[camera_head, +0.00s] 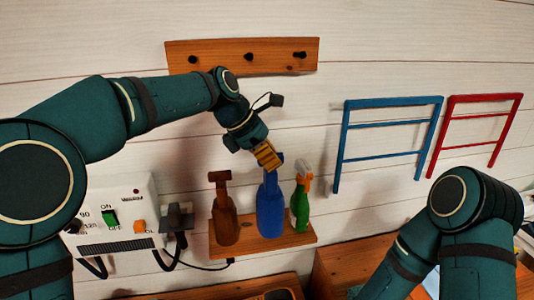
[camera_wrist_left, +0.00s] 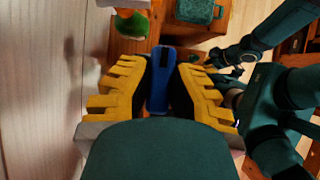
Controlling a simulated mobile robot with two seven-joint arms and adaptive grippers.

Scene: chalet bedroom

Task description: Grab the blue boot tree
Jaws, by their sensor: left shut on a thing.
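The blue boot tree (camera_head: 270,210) stands upright on a small wooden wall shelf (camera_head: 284,245), between a brown boot tree (camera_head: 224,220) and a green spray bottle (camera_head: 300,205). My left gripper (camera_head: 267,156) is at its top, coming from above, with its yellow fingers shut on the narrow upper part. In the left wrist view the blue boot tree (camera_wrist_left: 160,85) shows between the two yellow-padded fingers (camera_wrist_left: 160,75). The fingers hide part of its top. My right arm is at the lower right of the head view; its fingers cannot be made out clearly.
A wooden peg rack (camera_head: 242,55) is on the wall above. A white control box (camera_head: 118,215) with switches and cables is at left. A blue rack (camera_head: 388,140) and a red rack (camera_head: 475,130) hang at right. Wooden furniture (camera_head: 345,262) lies below.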

